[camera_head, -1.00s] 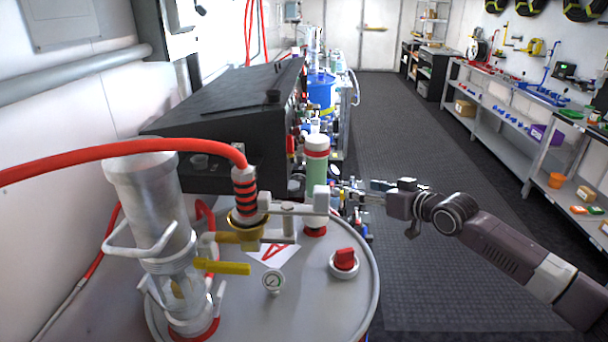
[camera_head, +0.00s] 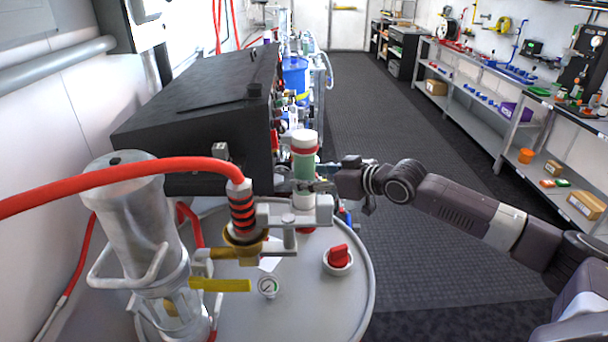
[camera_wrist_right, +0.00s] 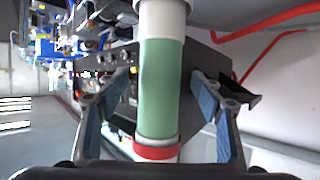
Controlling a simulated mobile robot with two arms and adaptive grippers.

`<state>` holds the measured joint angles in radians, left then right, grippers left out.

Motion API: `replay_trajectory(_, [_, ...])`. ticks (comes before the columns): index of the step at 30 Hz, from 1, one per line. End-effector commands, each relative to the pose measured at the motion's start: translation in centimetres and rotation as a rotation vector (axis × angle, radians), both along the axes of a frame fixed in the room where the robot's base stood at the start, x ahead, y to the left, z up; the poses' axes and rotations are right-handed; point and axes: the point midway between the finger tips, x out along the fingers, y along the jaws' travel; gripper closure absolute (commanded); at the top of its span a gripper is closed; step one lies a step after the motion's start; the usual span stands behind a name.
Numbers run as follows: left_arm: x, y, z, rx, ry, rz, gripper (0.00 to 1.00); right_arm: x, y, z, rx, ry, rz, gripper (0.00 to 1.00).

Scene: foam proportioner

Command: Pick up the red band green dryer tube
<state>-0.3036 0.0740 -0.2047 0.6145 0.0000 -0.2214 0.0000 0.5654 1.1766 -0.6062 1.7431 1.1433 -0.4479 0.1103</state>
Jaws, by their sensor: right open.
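The dryer tube (camera_head: 304,168) has a green body, a white cap and a red band near the cap. It stands upright at the back edge of the drum lid in the head view. In the right wrist view the tube (camera_wrist_right: 161,88) fills the middle, with its red band (camera_wrist_right: 155,149) low in the picture. My right gripper (camera_head: 322,185) is at the tube from the right, at the height of its green body. In the wrist view its open fingers (camera_wrist_right: 160,95) show on either side of the tube, with gaps. My left gripper is out of view.
A grey drum lid (camera_head: 310,310) carries a red knob (camera_head: 338,257), a gauge (camera_head: 268,286) and a clear cylinder (camera_head: 145,220). A red hose (camera_head: 120,178) arcs to a fitting left of the tube. A black box (camera_head: 205,105) stands behind. Open floor lies right.

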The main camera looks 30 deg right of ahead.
Motion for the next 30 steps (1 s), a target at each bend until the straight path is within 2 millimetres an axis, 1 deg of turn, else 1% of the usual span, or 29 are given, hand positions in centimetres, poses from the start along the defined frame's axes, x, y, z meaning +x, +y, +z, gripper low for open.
replay_trajectory(1, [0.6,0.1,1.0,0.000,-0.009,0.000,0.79,0.7,0.3,0.3,0.004,-0.001,0.000,0.40])
replay_trajectory(3, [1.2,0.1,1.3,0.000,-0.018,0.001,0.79,1.4,0.5,-0.2,0.002,-0.001,-0.002,0.40])
replay_trajectory(6, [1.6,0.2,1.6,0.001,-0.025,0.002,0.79,2.2,0.8,-0.6,0.002,-0.001,-0.002,0.40])
replay_trajectory(10, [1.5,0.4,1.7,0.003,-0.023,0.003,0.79,2.7,0.9,-1.0,-0.001,-0.001,-0.001,0.40])
replay_trajectory(17, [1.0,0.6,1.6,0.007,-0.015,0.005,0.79,2.7,0.9,-1.1,-0.001,-0.001,-0.001,0.41])
replay_trajectory(22, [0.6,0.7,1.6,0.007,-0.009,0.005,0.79,2.7,0.9,-1.1,-0.001,-0.001,-0.001,0.59])
replay_trajectory(30, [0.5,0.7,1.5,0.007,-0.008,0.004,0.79,2.7,0.9,-1.1,-0.001,-0.001,-0.001,0.89])
